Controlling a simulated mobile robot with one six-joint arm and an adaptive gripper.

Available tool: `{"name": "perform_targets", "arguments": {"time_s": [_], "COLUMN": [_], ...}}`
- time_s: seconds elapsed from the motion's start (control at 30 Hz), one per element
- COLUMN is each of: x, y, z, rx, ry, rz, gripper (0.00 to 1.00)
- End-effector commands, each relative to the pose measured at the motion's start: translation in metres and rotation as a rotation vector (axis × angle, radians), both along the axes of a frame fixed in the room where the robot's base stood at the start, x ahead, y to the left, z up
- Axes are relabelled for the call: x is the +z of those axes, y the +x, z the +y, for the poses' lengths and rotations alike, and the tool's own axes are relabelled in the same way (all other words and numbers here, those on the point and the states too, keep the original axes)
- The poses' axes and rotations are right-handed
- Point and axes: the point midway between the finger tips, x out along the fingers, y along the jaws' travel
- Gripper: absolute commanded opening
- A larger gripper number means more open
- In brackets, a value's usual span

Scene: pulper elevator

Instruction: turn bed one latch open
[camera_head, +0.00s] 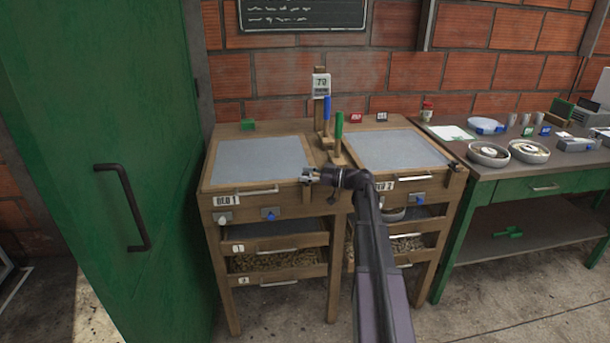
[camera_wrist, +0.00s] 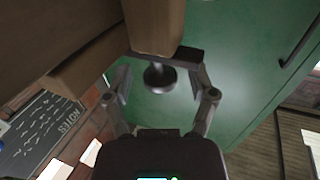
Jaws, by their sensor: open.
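The wooden bed one unit, labelled BED 1 (camera_head: 227,199), is the left half of the two-bed table, with a grey top panel (camera_head: 262,158). My gripper (camera_head: 308,175) is at the front right corner of bed one, reaching in from the right. In the wrist view my gripper (camera_wrist: 163,88) is open, with a finger on either side of a dark round knob (camera_wrist: 160,78) by a wooden block (camera_wrist: 153,25). The knob appears to be the bed one latch; contact with the fingers cannot be told. In the head view the latch is mostly hidden by my gripper.
A large green door (camera_head: 100,150) stands at the left. Blue (camera_head: 327,108) and green (camera_head: 339,125) handles rise between the beds. Bed two (camera_head: 395,150) is at the right. A green-framed workbench (camera_head: 550,187) with bowls stands further right. Open floor lies in front.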

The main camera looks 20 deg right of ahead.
Motion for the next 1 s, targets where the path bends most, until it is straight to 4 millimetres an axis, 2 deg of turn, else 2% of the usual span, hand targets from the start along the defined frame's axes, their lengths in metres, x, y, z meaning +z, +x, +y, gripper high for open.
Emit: {"name": "perform_targets", "arguments": {"time_s": [0.13,0.17,0.4,0.77,1.0], "x": [0.0,0.0,0.0,0.0002,0.0002], "y": [-0.0001,-0.0001,-0.0001,-0.0006,-0.0017], "z": [-0.0001,-0.0002,-0.0003,0.0004,0.0015], "rx": [0.0,0.0,0.0,-0.016,-0.091], "ry": [0.0,0.0,0.0,0.001,0.001], "rz": [0.0,0.0,0.0,-0.001,-0.001], "gripper": [0.73,0.7,0.0,0.0,0.0]}}
